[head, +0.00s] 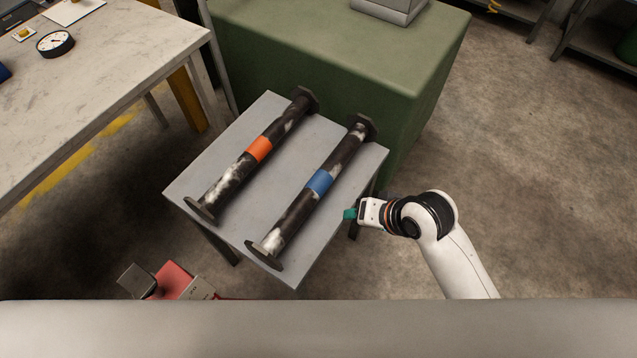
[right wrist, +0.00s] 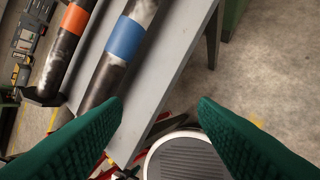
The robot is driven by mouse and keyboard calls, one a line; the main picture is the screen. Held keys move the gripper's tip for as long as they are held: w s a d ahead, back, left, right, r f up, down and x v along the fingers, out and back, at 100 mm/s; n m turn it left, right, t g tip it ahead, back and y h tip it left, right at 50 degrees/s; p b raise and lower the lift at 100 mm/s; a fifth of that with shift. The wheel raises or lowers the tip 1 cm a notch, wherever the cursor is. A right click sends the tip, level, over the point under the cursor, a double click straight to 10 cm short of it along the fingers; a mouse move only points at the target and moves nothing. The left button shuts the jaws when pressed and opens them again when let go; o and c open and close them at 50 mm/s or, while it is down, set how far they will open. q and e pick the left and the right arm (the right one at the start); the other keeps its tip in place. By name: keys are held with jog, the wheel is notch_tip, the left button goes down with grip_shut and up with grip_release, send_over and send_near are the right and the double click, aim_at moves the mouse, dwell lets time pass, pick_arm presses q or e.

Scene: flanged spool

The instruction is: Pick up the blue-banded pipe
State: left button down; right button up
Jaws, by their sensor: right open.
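The blue-banded pipe (head: 307,203) is dark with worn pale patches, a flange at each end and a blue band round its middle. It lies on the right half of a small grey table (head: 225,187). In the right wrist view the blue-banded pipe (right wrist: 107,76) is at upper left, its near part partly hidden behind a finger. My right gripper (head: 349,214) has green fingers and is just off the table's right edge, right of the blue band. In the right wrist view the right gripper (right wrist: 160,104) is open with nothing between its fingers. My left gripper is not in view.
An orange-banded pipe (head: 236,174) lies parallel, left of the blue-banded one, with bare table between. A green block (head: 345,65) stands behind the table. A pale workbench (head: 100,80) is at left. A red object (head: 176,280) is at the lower left. Open floor lies at right.

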aim_at(322, 183)
jog(key=w+a+r+m+y, duration=0.1)
jog(key=w+a+m, duration=0.35)
jog(key=w, duration=0.45)
jog(key=shift+m+g, duration=0.35)
jog(key=shift+g, duration=0.05)
jog(key=x, duration=0.6)
jog(key=shift+w+d+f+b, duration=0.1)
jog(key=shift+f+b, duration=0.05)
jog(key=shift+b, duration=0.25)
jog(key=x, duration=0.5)
jog(key=shift+a+b, duration=0.3)
jog(key=shift+a, duration=0.05)
grip_shut()
